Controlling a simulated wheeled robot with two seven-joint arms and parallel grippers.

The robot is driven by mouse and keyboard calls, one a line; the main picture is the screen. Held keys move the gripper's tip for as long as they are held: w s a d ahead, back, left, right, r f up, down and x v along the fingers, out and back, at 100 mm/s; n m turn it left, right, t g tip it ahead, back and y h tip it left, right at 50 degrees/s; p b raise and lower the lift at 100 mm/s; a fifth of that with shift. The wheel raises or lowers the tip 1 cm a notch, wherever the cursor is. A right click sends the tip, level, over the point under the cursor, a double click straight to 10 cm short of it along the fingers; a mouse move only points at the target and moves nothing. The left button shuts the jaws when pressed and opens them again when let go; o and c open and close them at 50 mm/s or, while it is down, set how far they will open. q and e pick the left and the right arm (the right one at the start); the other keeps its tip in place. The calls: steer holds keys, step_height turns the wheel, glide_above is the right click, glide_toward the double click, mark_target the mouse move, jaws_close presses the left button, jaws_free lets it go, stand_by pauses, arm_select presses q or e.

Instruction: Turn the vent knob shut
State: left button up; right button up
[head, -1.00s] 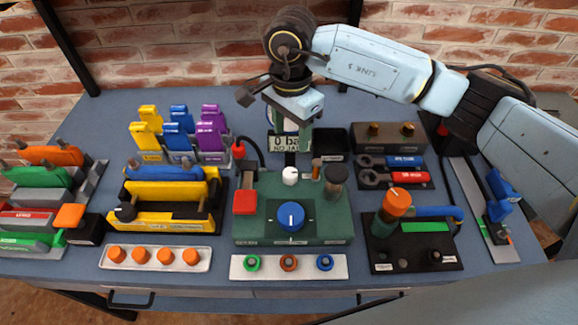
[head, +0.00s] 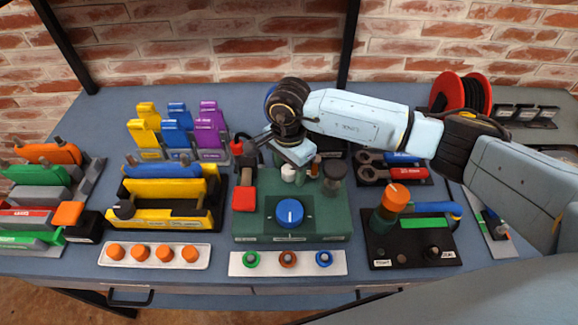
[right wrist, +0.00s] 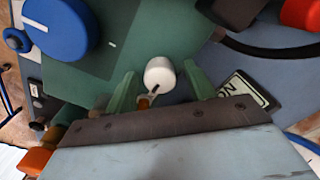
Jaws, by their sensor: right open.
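A green box (head: 325,218) stands in the middle of the bench. It carries a large blue knob (head: 290,213) with a white line on top, and a small white knob (head: 288,174) near its back edge. I cannot read which one is labelled vent. My right gripper (right wrist: 161,88) is open above the back of the box. In the right wrist view its two green fingers are on either side of the white knob (right wrist: 160,75), with gaps visible. In the head view the gripper partly covers the area behind this knob. My left gripper is not in view.
A red block (head: 244,199) stands at the box's left edge, and a dark cylinder (head: 334,176) stands right of the white knob. A black plate with an orange-capped post (head: 396,196) is to the right. A tray of colored rings (head: 340,263) lies in front.

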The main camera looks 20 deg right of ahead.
steer(key=c, duration=1)
